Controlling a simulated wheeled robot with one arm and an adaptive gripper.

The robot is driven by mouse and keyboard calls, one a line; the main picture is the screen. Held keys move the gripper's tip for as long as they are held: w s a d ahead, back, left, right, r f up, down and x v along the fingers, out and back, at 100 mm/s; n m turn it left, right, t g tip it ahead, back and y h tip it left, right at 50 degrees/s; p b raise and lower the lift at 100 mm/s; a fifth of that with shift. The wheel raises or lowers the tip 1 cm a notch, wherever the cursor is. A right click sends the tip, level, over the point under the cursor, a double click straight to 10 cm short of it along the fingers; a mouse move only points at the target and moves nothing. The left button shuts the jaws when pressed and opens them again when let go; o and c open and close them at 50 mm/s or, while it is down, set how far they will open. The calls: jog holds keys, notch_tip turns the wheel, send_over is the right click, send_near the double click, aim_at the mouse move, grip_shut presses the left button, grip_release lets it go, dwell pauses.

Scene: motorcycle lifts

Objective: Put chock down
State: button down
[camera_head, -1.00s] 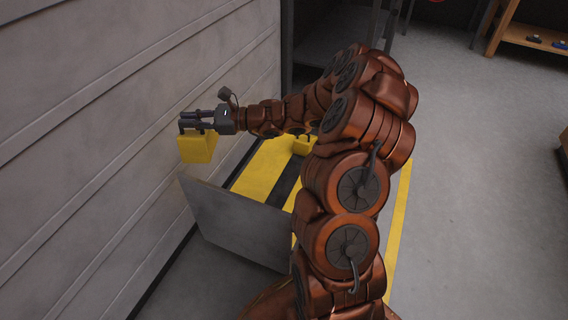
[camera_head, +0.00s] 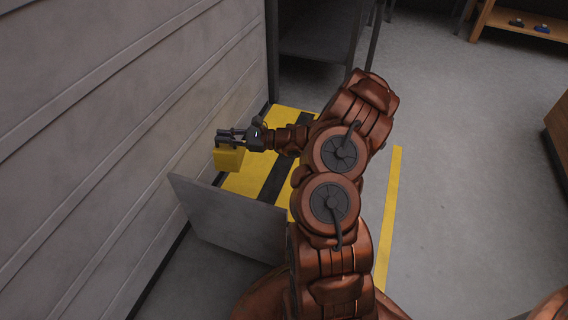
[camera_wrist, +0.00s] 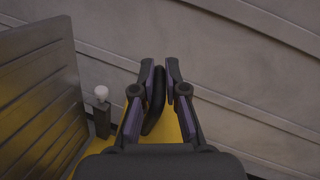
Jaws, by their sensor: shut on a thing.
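A yellow chock (camera_head: 228,159) with a dark handle hangs from my gripper (camera_head: 222,136) beside the grey wall. In the wrist view my gripper (camera_wrist: 161,75) is shut on the dark handle (camera_wrist: 154,104), and yellow parts of the chock (camera_wrist: 184,122) show beside it. In the head view the chock overlaps the far left part of the yellow and black striped floor area (camera_head: 247,182). I cannot tell how high it is above the floor. The second yellow chock is hidden now, probably behind my arm.
A grey upright panel (camera_head: 230,220) stands in front of the striped area, close to the chock. It also shows at the left in the wrist view (camera_wrist: 38,95). The grey wall (camera_head: 120,110) runs along the left. A wooden shelf (camera_head: 520,32) stands far right. Open floor (camera_head: 460,180) lies to the right.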

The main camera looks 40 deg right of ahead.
jog(key=m+t+h, duration=0.1)
jog(key=t+h, duration=0.1)
send_near(242, 157)
jog(key=x, duration=0.4)
jog(key=shift+w+a, duration=0.1)
jog(key=shift+w, duration=0.05)
jog(key=s+d+f+m+h, duration=0.15)
jog(key=s+d+f, duration=0.25)
jog(key=s+f, duration=0.5)
jog(key=w+d+f+b, duration=0.2)
jog(key=w+d+b, duration=0.1)
jog(key=w, duration=0.4)
jog(key=w+d+f+b, duration=0.3)
jog(key=w+b, duration=0.1)
jog(key=w, duration=0.4)
jog(key=shift+f+t, duration=0.3)
jog(key=shift+f, duration=0.05)
jog(key=shift+d, duration=0.15)
jog(key=c, duration=1.2)
grip_release()
jog(key=shift+s, duration=0.1)
